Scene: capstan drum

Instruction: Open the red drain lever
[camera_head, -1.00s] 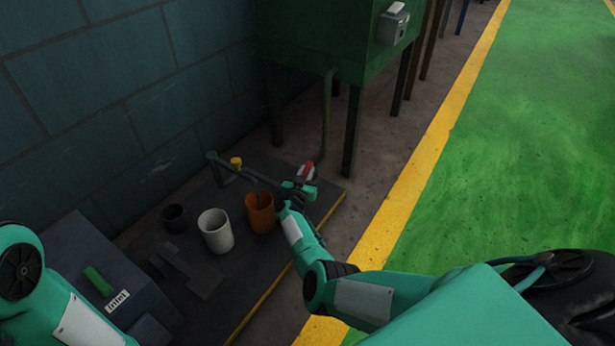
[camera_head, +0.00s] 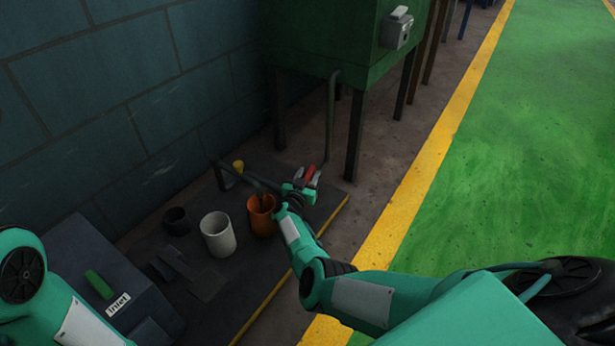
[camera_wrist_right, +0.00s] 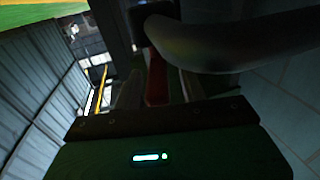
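The red drain lever (camera_head: 309,171) is at the far right end of the dark platform, by the thin pipe under the green cabinet. My right gripper (camera_head: 308,178) is at the lever, with a finger showing on each side of it. In the right wrist view the red lever (camera_wrist_right: 157,80) stands between the fingers (camera_wrist_right: 158,92), with dark gaps beside it, so the gripper looks open around it. Contact cannot be made out. My left arm shows at the lower left; its gripper is out of view.
An orange pot (camera_head: 262,216), a white pot (camera_head: 217,234) and a small dark pot (camera_head: 177,221) stand on the platform (camera_head: 240,285). A yellow knob (camera_head: 238,166) is behind. A dark box labelled "Inlet" (camera_head: 125,275) is at left. The green cabinet (camera_head: 335,45) stands on legs.

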